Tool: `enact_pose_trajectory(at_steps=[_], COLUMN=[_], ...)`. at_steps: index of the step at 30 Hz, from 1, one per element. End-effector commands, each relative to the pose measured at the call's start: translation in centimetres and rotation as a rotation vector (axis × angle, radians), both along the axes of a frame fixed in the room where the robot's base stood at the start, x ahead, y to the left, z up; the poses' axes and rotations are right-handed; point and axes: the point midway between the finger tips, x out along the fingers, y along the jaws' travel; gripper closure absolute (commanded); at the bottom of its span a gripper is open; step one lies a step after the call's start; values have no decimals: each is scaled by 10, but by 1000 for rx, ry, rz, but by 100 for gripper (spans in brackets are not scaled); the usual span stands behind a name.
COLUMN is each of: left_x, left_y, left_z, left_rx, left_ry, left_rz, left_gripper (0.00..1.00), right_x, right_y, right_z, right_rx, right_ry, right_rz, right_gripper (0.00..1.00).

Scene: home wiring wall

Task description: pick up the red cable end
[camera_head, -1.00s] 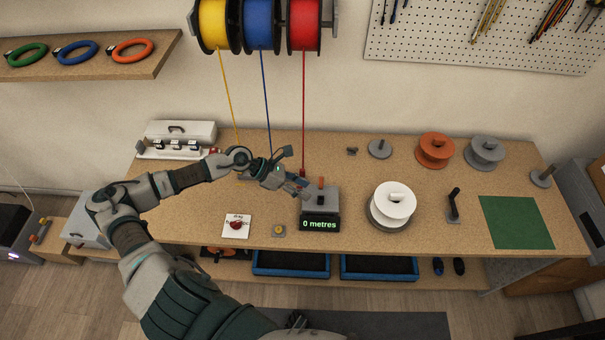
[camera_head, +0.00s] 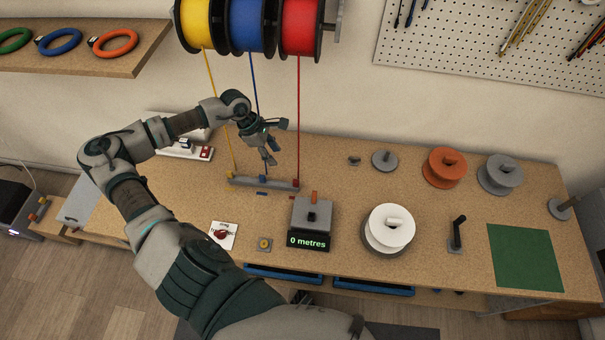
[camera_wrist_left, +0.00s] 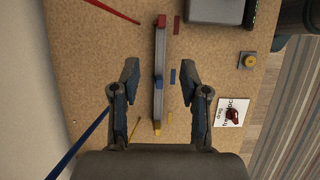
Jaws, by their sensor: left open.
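The red cable (camera_head: 298,120) hangs from the red spool to its end (camera_head: 296,184) at the right end of a grey holder bar (camera_head: 250,182) on the bench. In the left wrist view the red end (camera_wrist_left: 161,20) is at the top of the bar. My left gripper (camera_head: 271,155) is open and empty above the bar, left of the red end. In the left wrist view its fingers (camera_wrist_left: 158,75) lie on both sides of the bar's middle, near the blue end (camera_wrist_left: 158,82). The yellow end (camera_wrist_left: 157,128) is lower on the bar.
Yellow, blue and red spools (camera_head: 302,25) hang above. The yellow and blue cables run down near my left arm. A grey meter (camera_head: 311,218) reading "0 metres" stands right of the bar. A white spool (camera_head: 389,228) is farther right.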

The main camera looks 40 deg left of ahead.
Motion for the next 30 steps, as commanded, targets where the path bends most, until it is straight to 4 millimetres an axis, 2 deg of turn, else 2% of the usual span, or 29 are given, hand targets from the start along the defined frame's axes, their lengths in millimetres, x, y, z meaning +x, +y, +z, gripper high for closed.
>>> enact_pose_trajectory(at_steps=[5,9,15,25,30], left_x=[5,13,21,29,35], left_y=[-17,-31,-39,-47,-57], left_z=[-28,-59,-97,-129,-151], left_rx=[-1,0,-2,-5,-2], left_ry=[2,2,2,2,1], left_rz=[-3,-2,0,-1,0], left_gripper=[55,55,55,55,55], right_x=[-6,-10,-15,-18,-34], right_y=[-4,-6,-6,-4,-5], right_z=[-2,-4,-5,-3,-8], right_rx=[2,3,-2,-1,-1], right_ry=[4,6,11,4,21], right_rz=[1,2,3,3,3], right_gripper=[60,60,60,60,60])
